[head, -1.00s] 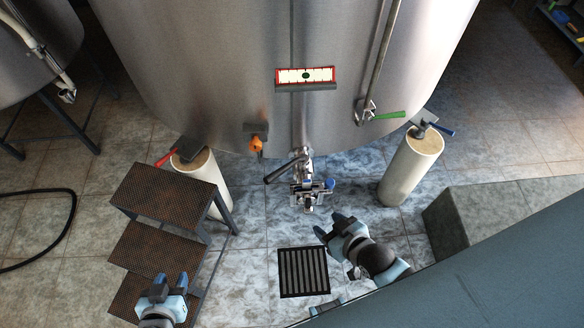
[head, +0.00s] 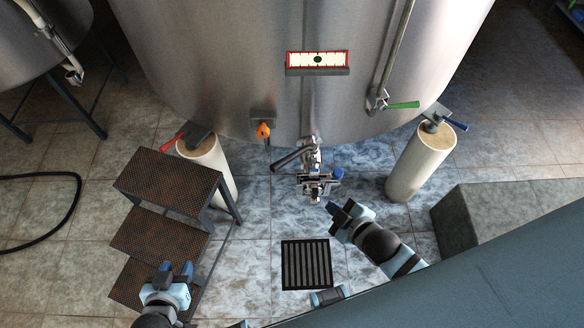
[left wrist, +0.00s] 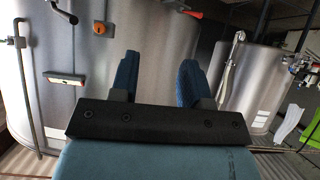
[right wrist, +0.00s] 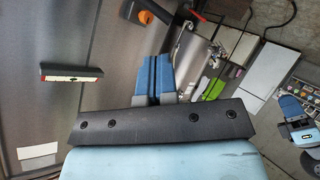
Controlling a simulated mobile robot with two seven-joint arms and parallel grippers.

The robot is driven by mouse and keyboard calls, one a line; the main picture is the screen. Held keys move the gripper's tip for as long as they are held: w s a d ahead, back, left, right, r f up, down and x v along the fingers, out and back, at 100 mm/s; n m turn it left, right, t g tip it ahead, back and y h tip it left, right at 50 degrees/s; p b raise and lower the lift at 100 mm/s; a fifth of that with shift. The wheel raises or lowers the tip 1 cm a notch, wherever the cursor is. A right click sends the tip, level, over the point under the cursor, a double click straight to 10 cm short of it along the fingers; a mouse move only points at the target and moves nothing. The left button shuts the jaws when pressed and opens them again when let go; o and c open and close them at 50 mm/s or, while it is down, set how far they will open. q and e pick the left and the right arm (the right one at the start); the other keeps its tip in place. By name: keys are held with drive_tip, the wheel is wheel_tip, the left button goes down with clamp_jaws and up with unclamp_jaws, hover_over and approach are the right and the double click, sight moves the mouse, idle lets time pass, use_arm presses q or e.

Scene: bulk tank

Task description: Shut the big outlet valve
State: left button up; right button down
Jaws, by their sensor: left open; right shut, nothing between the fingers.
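The big outlet valve (head: 311,158) sits low at the front of the steel tank (head: 230,75). Its dark lever (head: 289,160) points out to the left and slightly forward, at an angle to the outlet. Below it is a metal outlet fitting with a blue part (head: 337,174). My right gripper (head: 337,210) is shut and empty, just below and right of the outlet, apart from the lever. Its closed blue fingers (right wrist: 155,75) show in the right wrist view. My left gripper (head: 177,270) is open and empty over the steps; its spread fingers (left wrist: 158,80) show in the left wrist view.
Rusty metal steps (head: 165,190) stand left of the valve. An orange-handled small valve (head: 263,131) and a green lever (head: 403,105) are on the tank. A pale tank leg (head: 420,160) stands right, near a grey block (head: 480,215). A drain grate (head: 306,264) lies below.

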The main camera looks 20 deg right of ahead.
drive_tip(key=w+d+f+n+t+y+b, duration=0.1)
drive_tip(key=w+f+n+b, duration=0.15)
drive_tip(key=n, duration=0.45)
drive_tip(key=w+f+n+b, duration=0.15)
drive_tip(key=n+b, duration=0.25)
drive_tip(key=n, duration=0.4)
drive_tip(key=n+t+y+b, duration=0.1)
drive_tip(key=n+y+b, duration=0.3)
drive_tip(key=n, duration=1.2)
approach(286, 164)
drive_tip(key=shift+h, duration=0.7)
drive_tip(key=x, duration=0.3)
drive_tip(key=b+x, duration=0.1)
drive_tip(key=x, duration=0.2)
drive_tip(key=shift+a+r, duration=0.2)
drive_tip(key=shift+a, duration=0.15)
drive_tip(key=shift+w+a+f, duration=0.15)
drive_tip(key=shift+w+a, duration=0.15)
drive_tip(key=shift+w, duration=0.25)
use_arm(q)
wheel_tip(286, 164, down, 11)
drive_tip(key=d, duration=0.1)
drive_tip(key=shift+w+f+n, duration=0.2)
drive_tip(key=shift+w+n, duration=0.1)
drive_tip(key=shift+w, duration=0.15)
drive_tip(key=shift+d+r, duration=0.15)
